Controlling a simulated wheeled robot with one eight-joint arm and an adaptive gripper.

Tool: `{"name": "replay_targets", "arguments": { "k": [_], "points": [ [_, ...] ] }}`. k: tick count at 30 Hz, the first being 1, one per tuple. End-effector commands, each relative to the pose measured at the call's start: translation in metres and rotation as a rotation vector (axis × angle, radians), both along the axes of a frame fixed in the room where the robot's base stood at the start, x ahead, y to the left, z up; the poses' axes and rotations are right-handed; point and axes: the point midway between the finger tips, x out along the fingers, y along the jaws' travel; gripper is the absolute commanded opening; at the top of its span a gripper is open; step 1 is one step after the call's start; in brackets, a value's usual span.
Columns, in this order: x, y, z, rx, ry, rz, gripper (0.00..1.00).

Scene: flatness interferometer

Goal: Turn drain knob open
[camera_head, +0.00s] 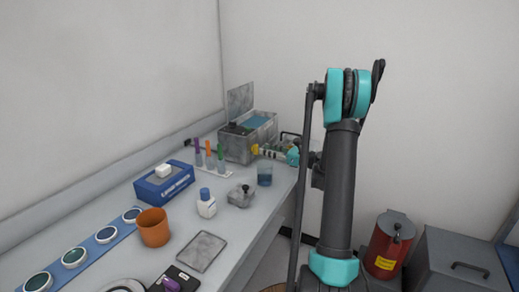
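A grey metal tank (238,147) with a raised lid and blue contents stands at the back of the bench. A small yellow part (255,149) shows at the tank's right side; it may be the drain knob, but it is too small to be sure. My gripper (264,151) points left at this yellow part from the right, at or very near it. I cannot tell whether they touch, or whether the fingers are open or shut. The knob's position cannot be read.
A beaker of blue liquid (265,174) stands just below my gripper near the bench's right edge. A rack of coloured tubes (212,168), a white bottle (206,204), a blue box (164,184) and an orange cup (153,228) stand nearby. A red can (389,247) is right.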

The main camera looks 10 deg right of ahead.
Motion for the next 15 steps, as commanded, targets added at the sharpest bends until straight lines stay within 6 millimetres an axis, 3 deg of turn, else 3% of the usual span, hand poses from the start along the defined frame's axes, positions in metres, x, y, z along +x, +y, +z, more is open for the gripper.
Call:
{"name": "replay_targets", "arguments": {
  "k": [6,15],
  "points": [
    [0.019,0.026,0.0,0.0,0.0,0.001,0.34],
    [0.026,0.035,0.0,0.0,0.0,-0.001,0.34]
  ]
}}
